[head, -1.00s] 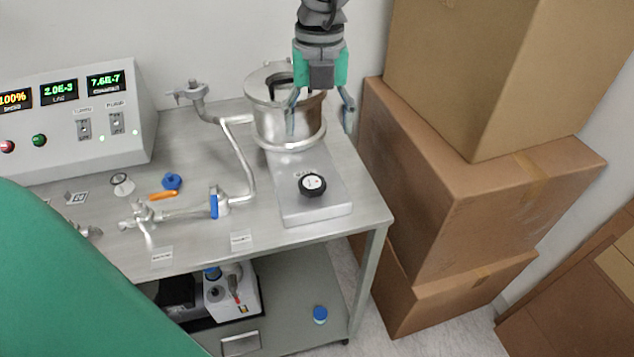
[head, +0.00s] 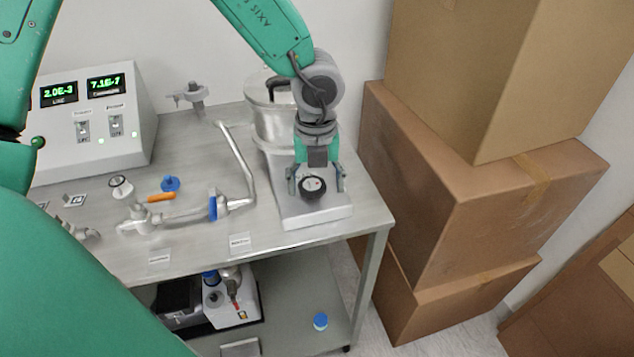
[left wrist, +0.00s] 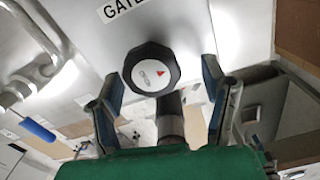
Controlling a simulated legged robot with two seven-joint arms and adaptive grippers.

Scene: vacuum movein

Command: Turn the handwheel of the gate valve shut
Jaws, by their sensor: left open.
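The handwheel (head: 312,187) is a black knob with a white cap, on the grey gate valve body (head: 316,212) at the bench's right end. In the left wrist view the handwheel (left wrist: 151,68) shows a red arrow on its cap, with a partly cut-off "GATE" label behind it. My left gripper (head: 316,186) is open, its fingers on either side of the handwheel in the head view. In the left wrist view the open fingers (left wrist: 160,75) flank the knob, with visible gaps. I cannot tell how deep they reach. My right gripper is not in view.
A steel chamber (head: 270,115) stands behind the valve, partly hidden by my left arm. Pipework with a blue clamp (head: 213,205) lies to the left. A control box (head: 95,120) is at the far left. Stacked cardboard boxes (head: 480,200) stand close on the right.

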